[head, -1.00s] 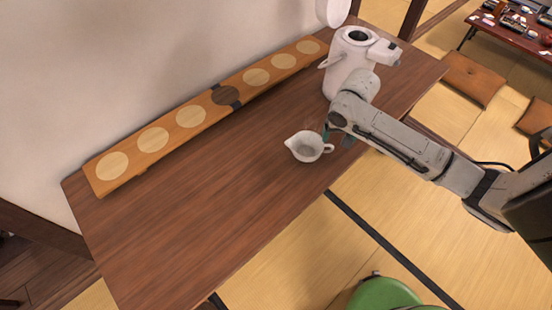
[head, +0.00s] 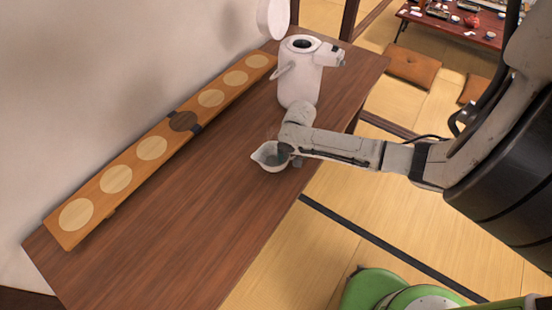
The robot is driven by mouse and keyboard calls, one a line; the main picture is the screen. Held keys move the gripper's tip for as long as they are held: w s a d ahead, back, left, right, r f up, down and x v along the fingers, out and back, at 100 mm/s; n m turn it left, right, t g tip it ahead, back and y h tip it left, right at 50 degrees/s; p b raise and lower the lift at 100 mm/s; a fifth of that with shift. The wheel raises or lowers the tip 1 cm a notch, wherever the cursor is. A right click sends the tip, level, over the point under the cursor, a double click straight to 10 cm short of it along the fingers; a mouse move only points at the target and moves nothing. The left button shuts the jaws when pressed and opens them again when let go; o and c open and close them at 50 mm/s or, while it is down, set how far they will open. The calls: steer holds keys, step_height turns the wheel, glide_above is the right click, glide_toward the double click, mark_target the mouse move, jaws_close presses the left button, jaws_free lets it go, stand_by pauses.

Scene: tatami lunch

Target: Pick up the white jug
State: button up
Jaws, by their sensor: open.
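The white jug (head: 266,159) is a small open jug with a spout to the left. It stands upright on the dark wooden table (head: 190,225), near the table's right edge. My gripper (head: 291,157) is at the jug's right side, where the handle was seen before. The gripper's end now covers the handle and part of the rim. My gripper is open; its fingers are mostly hidden, and I cannot tell whether they touch the jug or are around the handle.
A white kettle-like pot (head: 299,85) with its lid up stands just behind my gripper. A long wooden board (head: 128,178) with round inlays lies along the wall. The table's left and front parts are clear. Cushions (head: 413,66) and a low table (head: 470,30) are farther back.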

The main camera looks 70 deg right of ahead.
steer(key=shift+f, duration=0.5)
steer(key=c, duration=1.3)
